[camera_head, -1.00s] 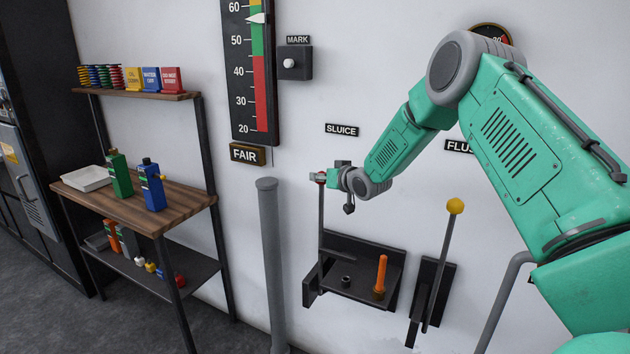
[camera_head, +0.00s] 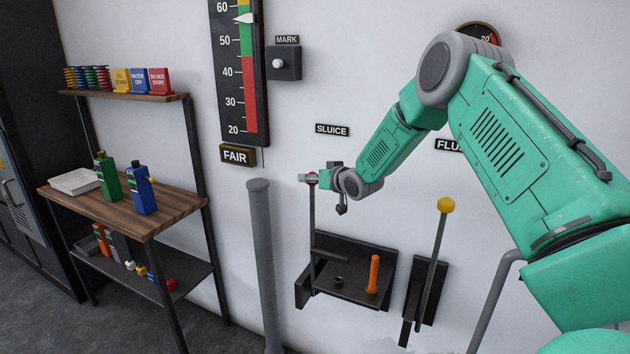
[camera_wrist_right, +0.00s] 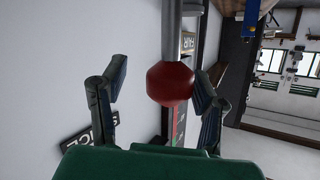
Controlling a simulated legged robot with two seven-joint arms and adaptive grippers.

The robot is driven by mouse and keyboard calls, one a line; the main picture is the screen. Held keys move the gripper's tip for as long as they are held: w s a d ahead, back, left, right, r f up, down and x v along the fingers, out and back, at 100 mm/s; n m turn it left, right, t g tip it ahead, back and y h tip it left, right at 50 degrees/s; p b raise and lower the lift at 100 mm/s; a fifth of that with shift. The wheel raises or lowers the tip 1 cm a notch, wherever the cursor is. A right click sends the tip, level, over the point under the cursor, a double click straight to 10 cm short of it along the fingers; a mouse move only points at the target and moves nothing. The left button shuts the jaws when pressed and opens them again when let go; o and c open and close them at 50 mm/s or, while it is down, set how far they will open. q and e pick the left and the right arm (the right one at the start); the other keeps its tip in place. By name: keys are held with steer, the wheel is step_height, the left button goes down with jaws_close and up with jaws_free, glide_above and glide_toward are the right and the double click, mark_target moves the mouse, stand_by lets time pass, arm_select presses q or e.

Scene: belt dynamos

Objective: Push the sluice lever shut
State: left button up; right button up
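The sluice lever is a thin upright grey rod (camera_head: 312,225) below the SLUICE sign (camera_head: 332,130), rising from a dark wall bracket (camera_head: 350,285). Its red knob (camera_head: 312,179) is mostly hidden by my right gripper (camera_head: 318,178) in the head view. In the right wrist view the red knob (camera_wrist_right: 170,83) sits between the two fingers of my right gripper (camera_wrist_right: 157,92). The fingers stand apart, with a clear gap on the left side of the knob and the right finger close to it. Whether that finger touches cannot be told. My left gripper is not in view.
An orange peg (camera_head: 374,274) stands on the bracket. A yellow-knobbed lever (camera_head: 445,206) is to its right. A grey post (camera_head: 262,260) stands to the left, then a wooden shelf unit (camera_head: 130,212) with bottles. A gauge (camera_head: 235,75) hangs above the FAIR sign (camera_head: 237,155).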

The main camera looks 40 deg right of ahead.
steer(key=shift+a+r, duration=0.15)
steer(key=shift+a, duration=0.05)
steer(key=v, duration=1.1)
steer(key=shift+s, duration=0.45)
steer(key=shift+d, duration=0.25)
steer(key=s+a+f+n+g+y+b, duration=0.1)
steer(key=s+a+f+g, duration=0.3)
steer(key=a+f, duration=0.65)
steer(key=s+a+f+n+g+y+b, duration=0.15)
steer(key=s+a+f, duration=0.5)
steer(key=f, duration=0.65)
steer(key=s+a+f+g+b, duration=0.1)
steer(key=s+a+f, duration=0.3)
steer(key=s, duration=0.4)
steer(key=s+a+f+n+g, duration=0.1)
steer(key=s+a+f+g, duration=0.3)
steer(key=s, duration=0.5)
steer(key=s+a+f+n+g+b, duration=0.1)
steer(key=s+a+f+g, duration=0.2)
steer(key=s, duration=0.6)
step_height(320, 180, down, 3)
steer(key=shift+s+a+r+b, duration=0.1)
steer(key=shift+s+a+b, duration=0.2)
steer(key=shift+a, duration=0.35)
